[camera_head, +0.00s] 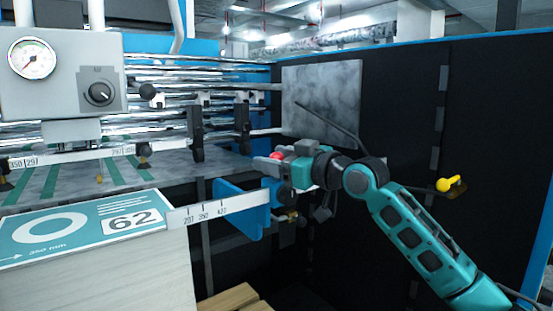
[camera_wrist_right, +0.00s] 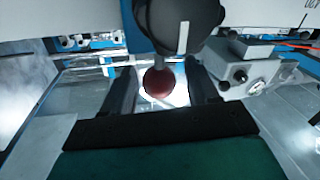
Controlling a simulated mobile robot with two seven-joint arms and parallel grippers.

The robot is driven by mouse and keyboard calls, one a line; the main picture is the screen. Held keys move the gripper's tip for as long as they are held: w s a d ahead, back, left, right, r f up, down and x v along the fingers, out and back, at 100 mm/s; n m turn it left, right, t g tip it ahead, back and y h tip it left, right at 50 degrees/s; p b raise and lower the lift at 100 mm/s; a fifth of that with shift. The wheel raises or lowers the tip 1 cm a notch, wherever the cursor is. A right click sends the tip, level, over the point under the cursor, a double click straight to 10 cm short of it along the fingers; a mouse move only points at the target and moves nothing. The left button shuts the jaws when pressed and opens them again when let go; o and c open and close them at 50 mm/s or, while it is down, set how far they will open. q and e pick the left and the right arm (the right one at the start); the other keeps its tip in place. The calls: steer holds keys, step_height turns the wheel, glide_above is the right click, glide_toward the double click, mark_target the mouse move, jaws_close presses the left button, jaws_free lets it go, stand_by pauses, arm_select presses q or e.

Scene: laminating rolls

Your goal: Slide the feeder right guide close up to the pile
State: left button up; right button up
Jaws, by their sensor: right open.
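The pile (camera_head: 120,275) is a pale stack with a teal and white printed top sheet marked 62, at the lower left of the head view. The feeder right guide (camera_head: 256,220) is a blue plate to the right of the pile, with a gap between them. A white scale strip (camera_head: 218,208) runs from the pile's edge to the guide. My right gripper (camera_head: 276,159) is above and behind the guide, at a red ball knob (camera_head: 277,155). In the right wrist view, the open fingers (camera_wrist_right: 163,92) stand on either side of the red knob (camera_wrist_right: 158,83). My left gripper is out of view.
A grey control box with a gauge (camera_head: 34,58) and dial stands at upper left. Shiny rollers (camera_head: 170,75) run across behind the table (camera_head: 165,172). A dark wall (camera_head: 410,110) with a yellow knob (camera_head: 444,184) is at right. Wooden slats (camera_head: 230,299) lie below the guide.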

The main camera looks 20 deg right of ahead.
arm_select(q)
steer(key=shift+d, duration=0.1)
arm_select(e)
jaws_close()
stand_by(0.3)
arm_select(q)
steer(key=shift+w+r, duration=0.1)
